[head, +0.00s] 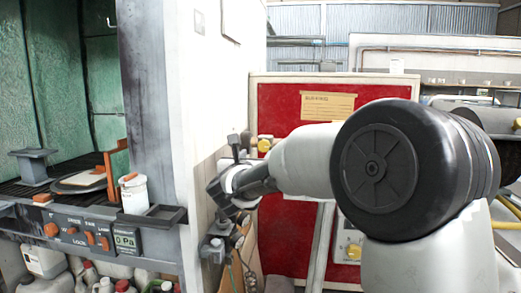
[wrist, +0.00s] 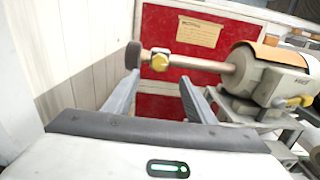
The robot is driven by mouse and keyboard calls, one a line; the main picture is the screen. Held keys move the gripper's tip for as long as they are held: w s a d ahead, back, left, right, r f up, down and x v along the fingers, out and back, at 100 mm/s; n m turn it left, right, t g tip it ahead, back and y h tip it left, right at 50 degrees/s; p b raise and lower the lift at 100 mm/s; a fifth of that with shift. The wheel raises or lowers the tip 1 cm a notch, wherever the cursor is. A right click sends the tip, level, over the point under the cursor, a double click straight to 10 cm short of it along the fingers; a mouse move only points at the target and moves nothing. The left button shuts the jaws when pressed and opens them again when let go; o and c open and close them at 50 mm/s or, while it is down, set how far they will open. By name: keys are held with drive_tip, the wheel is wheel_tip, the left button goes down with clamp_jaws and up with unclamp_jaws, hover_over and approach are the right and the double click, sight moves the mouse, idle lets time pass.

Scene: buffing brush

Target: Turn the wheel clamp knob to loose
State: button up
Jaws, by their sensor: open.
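A yellow knob (wrist: 160,62), which looks like the wheel clamp knob, sits on the horizontal shaft (wrist: 205,66) of a grey buffing machine (wrist: 265,78). A dark round wheel or brush (wrist: 133,55) is at the shaft's left end. My gripper (wrist: 159,79) is open and empty. In the wrist view, the knob shows just above the gap between its fingertips, apart from them as far as I can tell. In the head view, the yellow knob (head: 264,146) shows just right of my gripper (head: 224,172), and my arm hides most of the machine.
A red panel (head: 290,105) with a paper label stands behind. Further left is a green-lined cabinet (head: 60,80) with a control panel (head: 80,235) and a white cup (head: 134,193). Several bottles stand below.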

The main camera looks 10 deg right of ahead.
sight(263, 145)
drive_tip(key=x, duration=1.2)
drive_tip(key=shift+c, duration=0.2)
drive_tip(key=c, duration=1)
